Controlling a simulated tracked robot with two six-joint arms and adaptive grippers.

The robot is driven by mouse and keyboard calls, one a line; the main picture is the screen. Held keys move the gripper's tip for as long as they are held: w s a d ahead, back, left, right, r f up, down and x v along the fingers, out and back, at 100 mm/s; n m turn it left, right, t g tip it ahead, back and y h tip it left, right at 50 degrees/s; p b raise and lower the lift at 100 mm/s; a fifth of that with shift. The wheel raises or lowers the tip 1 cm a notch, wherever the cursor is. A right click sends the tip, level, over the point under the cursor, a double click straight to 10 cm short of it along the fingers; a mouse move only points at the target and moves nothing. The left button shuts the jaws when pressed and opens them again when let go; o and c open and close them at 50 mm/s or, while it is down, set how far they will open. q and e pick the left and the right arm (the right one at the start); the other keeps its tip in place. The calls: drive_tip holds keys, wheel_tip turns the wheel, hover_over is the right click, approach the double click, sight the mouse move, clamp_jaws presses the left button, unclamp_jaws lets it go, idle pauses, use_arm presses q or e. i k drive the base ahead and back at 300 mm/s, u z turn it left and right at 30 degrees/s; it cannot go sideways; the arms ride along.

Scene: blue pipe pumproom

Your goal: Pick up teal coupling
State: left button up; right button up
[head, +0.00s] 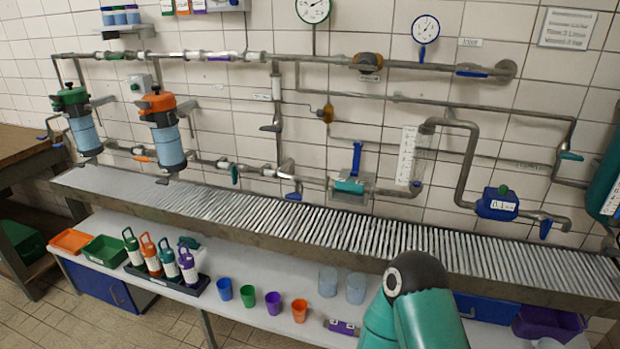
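A teal cylindrical piece (349,186), which looks like the teal coupling, sits in a grey bracket on the lower pipe run at the middle of the wall. A blue upright handle (357,158) stands just above it. A teal and dark arm link of mine rises at the bottom, right of centre, below and to the right of this piece. No fingertips of either gripper show.
A slatted grey ledge (300,222) runs below the pipes. A lower white shelf holds a green tray (104,251), bottles in a dark rack (166,282), coloured cups and clear beakers (328,282). A blue valve box (497,204) is on the right.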

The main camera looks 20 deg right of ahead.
sight(347, 186)
drive_tip(key=u, duration=0.3)
drive_tip(key=i, duration=1)
drive_tip(key=z, duration=0.45)
drive_tip(key=i, duration=0.9)
drive_tip(key=z, duration=0.75)
drive_tip(key=k, duration=0.75)
drive_tip(key=z, duration=0.15)
drive_tip(key=i, duration=0.8)
drive_tip(key=u, duration=0.1)
